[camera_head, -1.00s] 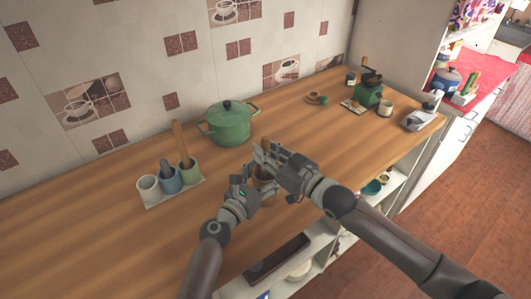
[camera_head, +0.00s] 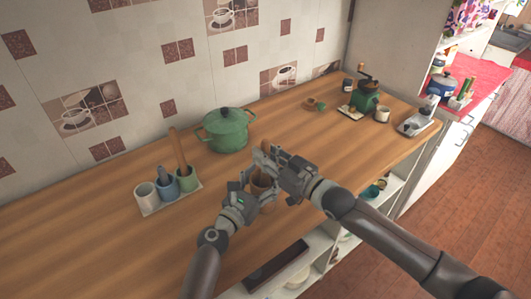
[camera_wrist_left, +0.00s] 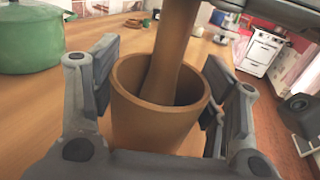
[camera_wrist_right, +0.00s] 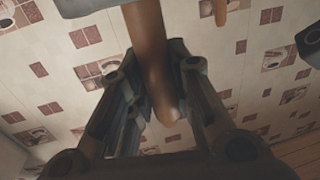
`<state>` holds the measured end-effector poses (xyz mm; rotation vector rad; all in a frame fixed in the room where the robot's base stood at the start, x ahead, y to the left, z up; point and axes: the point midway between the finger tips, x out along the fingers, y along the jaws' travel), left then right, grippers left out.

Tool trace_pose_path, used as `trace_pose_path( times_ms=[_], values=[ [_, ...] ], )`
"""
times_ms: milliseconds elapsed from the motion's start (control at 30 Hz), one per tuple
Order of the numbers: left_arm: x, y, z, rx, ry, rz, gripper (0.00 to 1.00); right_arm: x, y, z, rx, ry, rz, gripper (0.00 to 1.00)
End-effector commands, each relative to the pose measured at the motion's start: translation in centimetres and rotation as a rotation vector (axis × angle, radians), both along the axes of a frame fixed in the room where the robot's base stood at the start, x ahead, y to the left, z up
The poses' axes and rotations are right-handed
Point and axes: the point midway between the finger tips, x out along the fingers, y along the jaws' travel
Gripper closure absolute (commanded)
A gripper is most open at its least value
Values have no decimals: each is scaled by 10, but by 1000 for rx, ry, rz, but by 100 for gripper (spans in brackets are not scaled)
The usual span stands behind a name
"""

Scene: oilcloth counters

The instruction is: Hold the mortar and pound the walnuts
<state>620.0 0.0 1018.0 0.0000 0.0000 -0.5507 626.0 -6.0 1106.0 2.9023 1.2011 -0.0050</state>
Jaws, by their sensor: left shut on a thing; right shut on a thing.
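A brown wooden mortar (camera_wrist_left: 155,125) stands on the counter. It also shows in the head view (camera_head: 262,184), partly covered by my grippers. My left gripper (camera_head: 252,192) is shut on the mortar, with one finger on each side of its wall in the left wrist view. My right gripper (camera_head: 272,160) is above the mortar, shut on a brown pestle (camera_wrist_right: 150,55). In the left wrist view the pestle (camera_wrist_left: 170,65) goes down into the mortar and leans slightly. The walnuts cannot be seen; the mortar's bottom is hidden.
A green lidded pot (camera_head: 226,131) stands behind the grippers. A tray with several cups (camera_head: 168,187) is at the left. A green coffee grinder (camera_head: 367,98) and a white cup (camera_head: 383,115) stand at the back right. The counter (camera_head: 120,250) is clear at the front left.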

Motion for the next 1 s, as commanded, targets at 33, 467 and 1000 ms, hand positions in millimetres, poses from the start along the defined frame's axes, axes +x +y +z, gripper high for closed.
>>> trace_pose_path(
  times_ms=[33, 467, 1000],
  values=[
    [0, 0, 0, 1, 0, 0, 63, 0, 0, -2, 0, 0, 0, 100],
    [0, 0, 0, 1, 0, 0, 63, 0, 0, -15, -1, 1, 0, 100],
    [0, 0, 0, 0, 0, 0, 63, 0, 0, -23, -2, 4, 0, 100]
  ],
)
